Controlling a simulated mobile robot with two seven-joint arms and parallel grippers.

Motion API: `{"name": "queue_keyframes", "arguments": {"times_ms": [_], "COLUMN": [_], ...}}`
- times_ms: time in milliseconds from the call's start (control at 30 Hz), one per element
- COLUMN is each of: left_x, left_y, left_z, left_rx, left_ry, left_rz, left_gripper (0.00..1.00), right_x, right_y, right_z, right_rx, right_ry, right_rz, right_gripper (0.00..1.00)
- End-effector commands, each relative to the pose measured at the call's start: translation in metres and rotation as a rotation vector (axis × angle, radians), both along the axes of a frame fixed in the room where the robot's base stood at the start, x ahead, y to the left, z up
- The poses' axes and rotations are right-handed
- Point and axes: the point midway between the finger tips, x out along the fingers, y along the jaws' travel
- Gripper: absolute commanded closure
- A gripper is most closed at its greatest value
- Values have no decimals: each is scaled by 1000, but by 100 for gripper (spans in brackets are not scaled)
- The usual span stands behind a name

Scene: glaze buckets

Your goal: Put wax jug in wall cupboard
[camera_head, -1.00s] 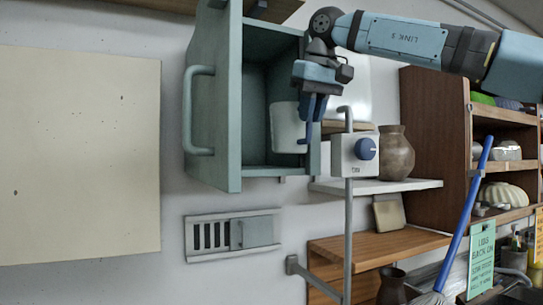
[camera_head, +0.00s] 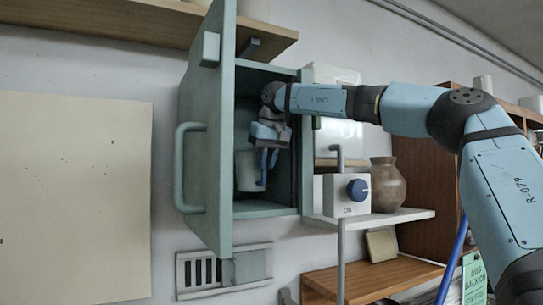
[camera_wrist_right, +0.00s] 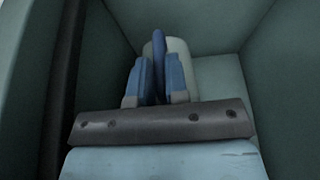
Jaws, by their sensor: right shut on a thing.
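The wall cupboard (camera_head: 240,209) is teal, and its door (camera_head: 214,130) stands open toward me with a grey-green handle. My right gripper (camera_head: 265,168) is inside the cupboard, shut on the wax jug (camera_head: 247,171). The jug is pale with a blue handle, and it looks upright near the cupboard floor. I cannot tell whether it touches the floor. In the right wrist view the fingers (camera_wrist_right: 160,82) close around the blue handle, with the pale jug body (camera_wrist_right: 183,65) beyond and the cupboard's inner walls around. My left gripper is out of view.
A box with a blue knob (camera_head: 347,195) on a grey pipe stands right of the cupboard. A brown vase (camera_head: 386,185) sits on a white shelf (camera_head: 400,217). A wooden shelf (camera_head: 160,22) runs above. A vent (camera_head: 222,270) is on the wall below.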

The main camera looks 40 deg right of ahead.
Motion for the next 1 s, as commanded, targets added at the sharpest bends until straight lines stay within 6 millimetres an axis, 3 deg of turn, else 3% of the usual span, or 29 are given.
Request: {"name": "queue_keyframes", "arguments": {"times_ms": [200, 533, 900, 933, 1000], "left_x": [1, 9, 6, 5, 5], "left_y": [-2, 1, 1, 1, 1], "left_z": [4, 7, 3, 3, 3], "left_rx": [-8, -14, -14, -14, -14], "left_ry": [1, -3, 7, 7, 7], "left_rz": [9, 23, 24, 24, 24], "left_gripper": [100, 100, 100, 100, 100], "right_x": [9, 8, 8, 8, 8], "right_y": [-2, -2, -2, -3, -3], "right_z": [0, -33, -37, -38, -38], "right_rx": [0, 0, 1, 0, 0], "right_ry": [-2, -3, -3, -1, -1], "right_rz": [1, -1, -2, -2, -2], "right_gripper": [100, 100, 100, 81, 65]}}
